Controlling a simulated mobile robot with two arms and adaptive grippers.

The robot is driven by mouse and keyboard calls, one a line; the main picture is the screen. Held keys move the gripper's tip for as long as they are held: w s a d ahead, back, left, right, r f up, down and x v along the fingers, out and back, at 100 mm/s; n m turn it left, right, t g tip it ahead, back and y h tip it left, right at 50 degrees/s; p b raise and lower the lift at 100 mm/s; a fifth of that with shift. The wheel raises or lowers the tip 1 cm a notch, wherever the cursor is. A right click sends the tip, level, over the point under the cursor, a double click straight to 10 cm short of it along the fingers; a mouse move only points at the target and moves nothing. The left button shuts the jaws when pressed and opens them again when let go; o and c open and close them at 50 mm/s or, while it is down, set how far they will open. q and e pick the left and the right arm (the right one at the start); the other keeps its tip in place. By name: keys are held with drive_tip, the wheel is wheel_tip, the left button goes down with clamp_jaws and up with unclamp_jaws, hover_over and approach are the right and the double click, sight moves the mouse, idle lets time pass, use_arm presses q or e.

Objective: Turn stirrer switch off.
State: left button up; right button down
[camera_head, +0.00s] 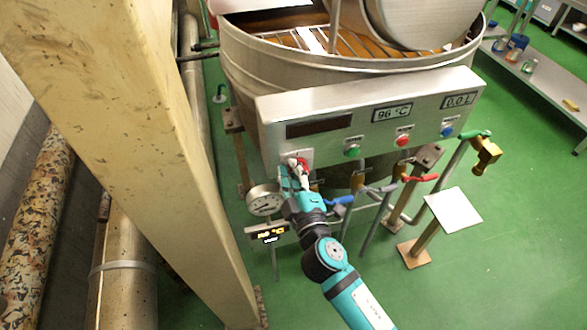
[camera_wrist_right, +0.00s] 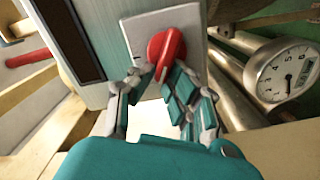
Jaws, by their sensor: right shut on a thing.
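The red stirrer switch (camera_wrist_right: 165,52) is a rotary knob on a pale square plate (camera_wrist_right: 140,30) at the left end of the kettle's control panel. In the right wrist view the fingers of my right gripper (camera_wrist_right: 155,85) are around the lower part of the knob, shut on it. In the head view the switch (camera_head: 298,162) shows small at the panel's lower left, partly covered by my right gripper (camera_head: 301,175). The control panel (camera_head: 375,105) is grey metal. My left gripper is not in view.
A round gauge (camera_head: 264,199) hangs just left of my right gripper, and it also shows in the right wrist view (camera_wrist_right: 282,72). Pipes with blue and red valve handles (camera_head: 420,178) lie below the panel. A thick beige column (camera_head: 130,130) stands at left. Green floor (camera_head: 510,240) is open at right.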

drive_tip(key=n, duration=0.2)
drive_tip(key=f+n, duration=0.1)
drive_tip(key=n, duration=0.2)
drive_tip(key=shift+a+f+n, duration=0.15)
drive_tip(key=shift+n, duration=0.15)
idle(0.4)
drive_tip(key=c, duration=1.3)
unclamp_jaws()
drive_tip(key=shift+s, duration=0.1)
drive_tip(key=shift+c, duration=0.2)
drive_tip(key=v, duration=1.2)
